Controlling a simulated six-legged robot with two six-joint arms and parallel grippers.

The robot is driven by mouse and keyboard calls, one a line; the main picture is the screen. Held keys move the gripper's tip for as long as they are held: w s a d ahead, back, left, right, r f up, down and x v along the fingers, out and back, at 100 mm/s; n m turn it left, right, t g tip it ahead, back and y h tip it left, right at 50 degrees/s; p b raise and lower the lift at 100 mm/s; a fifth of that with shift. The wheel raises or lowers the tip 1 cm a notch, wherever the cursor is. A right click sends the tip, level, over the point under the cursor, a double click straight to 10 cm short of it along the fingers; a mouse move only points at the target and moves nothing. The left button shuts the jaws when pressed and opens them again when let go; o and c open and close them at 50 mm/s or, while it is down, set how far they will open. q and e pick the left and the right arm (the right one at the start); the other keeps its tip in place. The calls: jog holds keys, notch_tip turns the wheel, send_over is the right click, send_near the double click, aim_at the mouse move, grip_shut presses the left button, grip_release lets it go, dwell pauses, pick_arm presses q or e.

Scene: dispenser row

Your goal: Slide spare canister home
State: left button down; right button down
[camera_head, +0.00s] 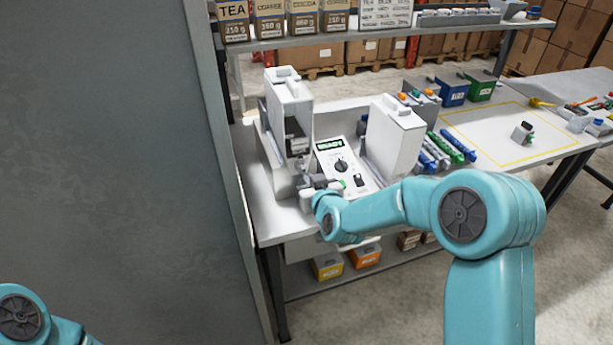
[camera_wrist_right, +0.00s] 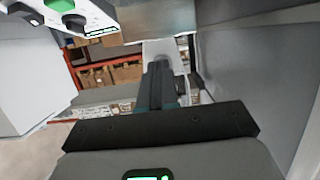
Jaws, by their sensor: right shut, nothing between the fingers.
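A tall white canister (camera_head: 393,136) with a top handle stands upright on the right part of the bench; which canister is the spare one I cannot tell. Another white canister (camera_head: 288,98) sits on the dispenser (camera_head: 285,165) at the left, and its front has a dark window. My right gripper (camera_head: 308,190) is low at the front of this left dispenser. In the right wrist view its dark fingers (camera_wrist_right: 158,85) are together with nothing between them, and a pale part lies just beyond the tips. Whether they touch it I cannot tell. My left gripper is out of view.
A white control box (camera_head: 345,165) with a display and knobs stands between the canisters. Blue and green tubes (camera_head: 450,147) and bins (camera_head: 452,90) are to the right. A grey wall (camera_head: 110,140) closes the left side. A yellow-outlined area (camera_head: 510,130) is mostly clear.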

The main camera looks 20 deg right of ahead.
aim_at(303, 170)
jog(key=shift+w, duration=2.2)
jog(key=shift+b, duration=0.3)
jog(key=shift+w, duration=0.1)
jog(key=shift+s+f+b, duration=0.1)
jog(key=shift+s+b, duration=0.1)
jog(key=shift+b, duration=0.2)
jog(key=s+b, duration=0.3)
jog(key=s, duration=0.4)
jog(key=s+f+g, duration=0.3)
jog(key=s+f, duration=0.2)
jog(key=f, duration=0.6)
jog(key=s+f+g, duration=0.3)
jog(key=s+f, duration=0.2)
jog(key=f, duration=0.6)
jog(key=s+a+f+g+y, duration=0.1)
jog(key=s+a+f+g, duration=0.1)
jog(key=s, duration=0.6)
jog(key=s+a+f+m+g+y, duration=0.1)
jog(key=s+a+f+g, duration=0.1)
jog(key=s, duration=0.6)
jog(key=s+a+f+m+g+y, duration=0.1)
jog(key=s+a+f+g, duration=0.1)
jog(key=s+f+g, duration=0.2)
jog(key=s+f, duration=0.2)
jog(key=s, duration=0.1)
jog(key=shift+s+a, duration=0.4)
